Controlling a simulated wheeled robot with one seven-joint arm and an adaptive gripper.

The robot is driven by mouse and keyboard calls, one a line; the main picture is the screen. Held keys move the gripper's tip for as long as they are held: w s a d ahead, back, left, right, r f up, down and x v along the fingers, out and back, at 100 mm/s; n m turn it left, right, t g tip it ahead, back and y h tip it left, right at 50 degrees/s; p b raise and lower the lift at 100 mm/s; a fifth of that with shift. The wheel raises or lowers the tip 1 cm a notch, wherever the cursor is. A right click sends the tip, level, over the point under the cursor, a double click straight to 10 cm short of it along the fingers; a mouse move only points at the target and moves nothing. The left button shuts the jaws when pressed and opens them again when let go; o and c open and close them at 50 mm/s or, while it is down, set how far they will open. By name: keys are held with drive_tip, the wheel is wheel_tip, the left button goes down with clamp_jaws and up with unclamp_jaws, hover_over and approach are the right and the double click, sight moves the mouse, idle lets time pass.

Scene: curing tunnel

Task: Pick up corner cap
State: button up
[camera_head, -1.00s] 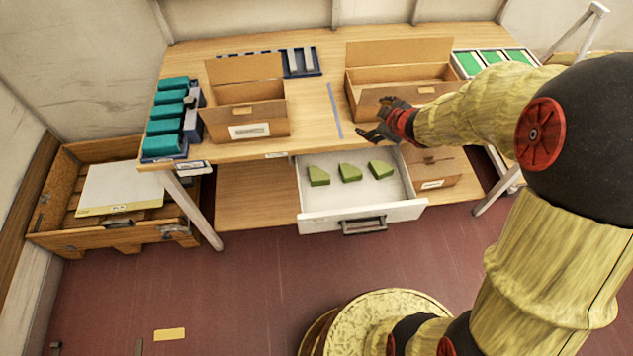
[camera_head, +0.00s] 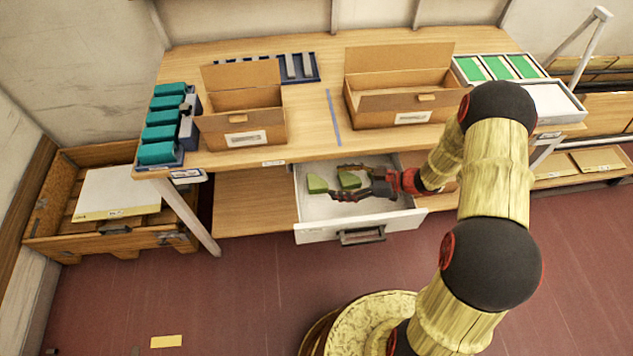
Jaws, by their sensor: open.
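The green pieces lying in the open drawer (camera_head: 318,229) look like the corner caps. The left corner cap (camera_head: 317,184) and the middle corner cap (camera_head: 349,180) show on the drawer's pale floor. The right one is hidden behind my gripper. My gripper (camera_head: 340,182) reaches into the drawer area from the right, with its fingers pointing left and spread apart. The fingers overlap the middle cap in the picture, and I cannot tell whether they touch it. No cap is visibly held.
The table (camera_head: 305,138) stands above the drawer, with two open cardboard boxes (camera_head: 243,130) (camera_head: 400,105) on it. A teal block rack (camera_head: 160,140) stands at its left end. A wooden crate (camera_head: 100,240) is on the floor at left. The floor in front is mostly clear.

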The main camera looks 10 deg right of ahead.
sight(315, 183)
drive_tip(key=b+x, duration=0.1)
drive_tip(key=x, duration=0.2)
drive_tip(key=b+x, duration=0.1)
drive_tip(key=x, duration=0.2)
drive_tip(key=shift+s+a+f+b, duration=0.15)
drive_tip(key=shift+f+b, duration=0.05)
drive_tip(key=shift+b, duration=0.15)
drive_tip(key=shift+w+a+f, duration=0.15)
drive_tip(key=shift+w+a, duration=0.1)
drive_tip(key=shift+a, duration=0.2)
drive_tip(key=shift+c, duration=0.2)
drive_tip(key=c, duration=0.7)
drive_tip(key=shift+c, duration=0.9)
